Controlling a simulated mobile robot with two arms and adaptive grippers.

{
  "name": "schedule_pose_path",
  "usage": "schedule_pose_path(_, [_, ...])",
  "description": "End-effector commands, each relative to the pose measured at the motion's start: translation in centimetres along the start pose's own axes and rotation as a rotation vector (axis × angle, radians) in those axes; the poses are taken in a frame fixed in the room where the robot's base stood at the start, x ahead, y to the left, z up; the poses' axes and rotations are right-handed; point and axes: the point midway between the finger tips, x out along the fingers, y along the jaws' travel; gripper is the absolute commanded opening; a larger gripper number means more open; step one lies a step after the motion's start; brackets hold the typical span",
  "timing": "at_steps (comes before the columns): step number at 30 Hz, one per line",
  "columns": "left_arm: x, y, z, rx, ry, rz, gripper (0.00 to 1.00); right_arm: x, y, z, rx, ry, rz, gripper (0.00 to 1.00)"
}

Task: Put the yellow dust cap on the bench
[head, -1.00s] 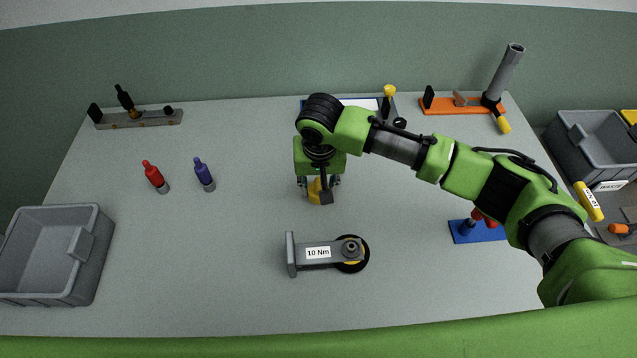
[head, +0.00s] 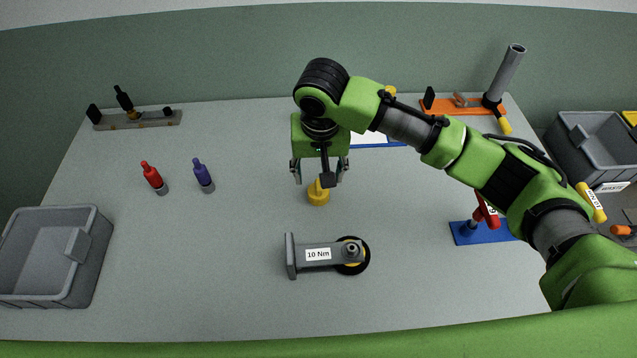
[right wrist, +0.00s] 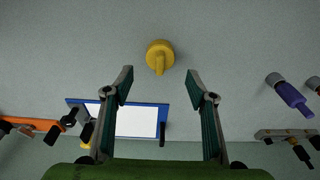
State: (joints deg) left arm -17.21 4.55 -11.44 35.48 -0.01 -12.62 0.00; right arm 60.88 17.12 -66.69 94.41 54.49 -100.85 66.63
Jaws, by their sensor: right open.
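The yellow dust cap (head: 318,194) rests on the grey bench (head: 240,255), near its middle, beside nothing else. It also shows in the right wrist view (right wrist: 160,55), beyond the fingertips and between their lines. My right gripper (head: 319,183) is open and empty just above the cap, pointing down; its two fingers also show spread apart in the right wrist view (right wrist: 160,80). The gripper does not appear to touch the cap. My left gripper is not in view.
A torque fixture labelled 10 Nm (head: 318,255) lies in front of the cap. A grey bin (head: 55,255) is at the left edge. A blue-based stand (head: 470,231) is at right.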

Motion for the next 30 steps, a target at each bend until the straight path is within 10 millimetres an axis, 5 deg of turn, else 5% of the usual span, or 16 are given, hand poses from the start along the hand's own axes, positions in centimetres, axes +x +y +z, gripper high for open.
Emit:
schedule_pose_path(9, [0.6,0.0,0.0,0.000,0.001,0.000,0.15,-4.7,0.0,0.0,0.000,0.001,0.000,0.52])
schedule_pose_path(30, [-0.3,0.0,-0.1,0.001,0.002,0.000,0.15,-6.1,0.0,-0.1,0.000,0.000,0.000,0.52])
